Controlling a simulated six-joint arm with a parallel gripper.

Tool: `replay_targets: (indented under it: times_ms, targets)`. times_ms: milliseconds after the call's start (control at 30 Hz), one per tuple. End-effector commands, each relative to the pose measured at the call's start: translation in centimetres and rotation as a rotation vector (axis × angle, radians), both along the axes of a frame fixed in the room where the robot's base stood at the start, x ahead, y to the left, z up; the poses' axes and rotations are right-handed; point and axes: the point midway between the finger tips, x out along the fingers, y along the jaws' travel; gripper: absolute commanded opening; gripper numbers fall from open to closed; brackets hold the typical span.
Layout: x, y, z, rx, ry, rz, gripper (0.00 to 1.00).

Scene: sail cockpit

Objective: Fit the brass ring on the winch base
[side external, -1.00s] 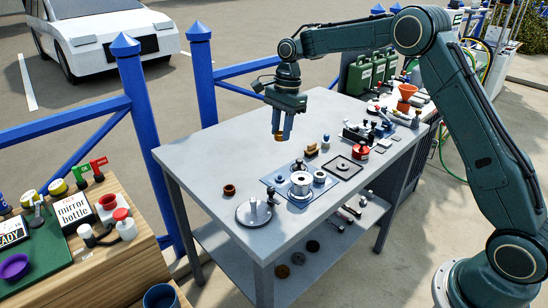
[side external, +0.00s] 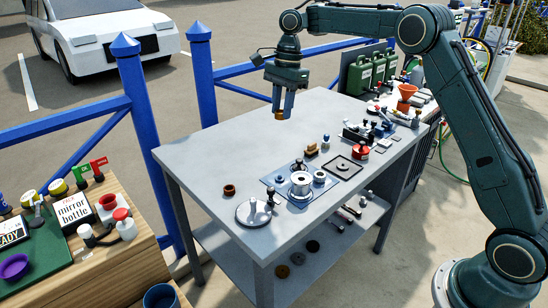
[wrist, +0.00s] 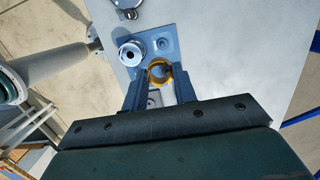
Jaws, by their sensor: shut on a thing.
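My gripper (side external: 282,112) is shut on the brass ring (side external: 280,116) and holds it in the air above the back part of the grey table. In the wrist view the golden ring (wrist: 160,72) sits between the two blue fingertips. The winch base (side external: 301,184) is a silver cylinder on a blue plate (side external: 275,182) near the table's front. It also shows in the wrist view (wrist: 131,53), up and left of the ring and apart from it. A smaller round part (side external: 319,176) stands beside it on the plate.
A silver disc with an upright post (side external: 254,211) and a small brown ring-like cup (side external: 229,190) are to the left. A dark square tray (side external: 342,168), a red round part (side external: 361,152) and several fittings are to the right. The table's back left is clear.

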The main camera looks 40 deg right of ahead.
Motion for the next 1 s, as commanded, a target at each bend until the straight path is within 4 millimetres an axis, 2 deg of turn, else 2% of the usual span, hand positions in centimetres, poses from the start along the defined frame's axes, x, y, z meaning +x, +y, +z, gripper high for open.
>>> replay_targets:
  times_ms: [400, 667, 867, 1000]
  targets:
    - [0.0, 0.1, -0.1, 0.001, 0.000, 0.000, 0.05]
    - [-0.1, 1.5, -0.7, 0.001, 0.001, 0.001, 0.05]
    - [-0.5, 4.8, -2.6, 0.000, 0.003, 0.001, 0.05]
    - [-1.5, 8.4, -5.1, -0.001, 0.005, -0.003, 0.05]
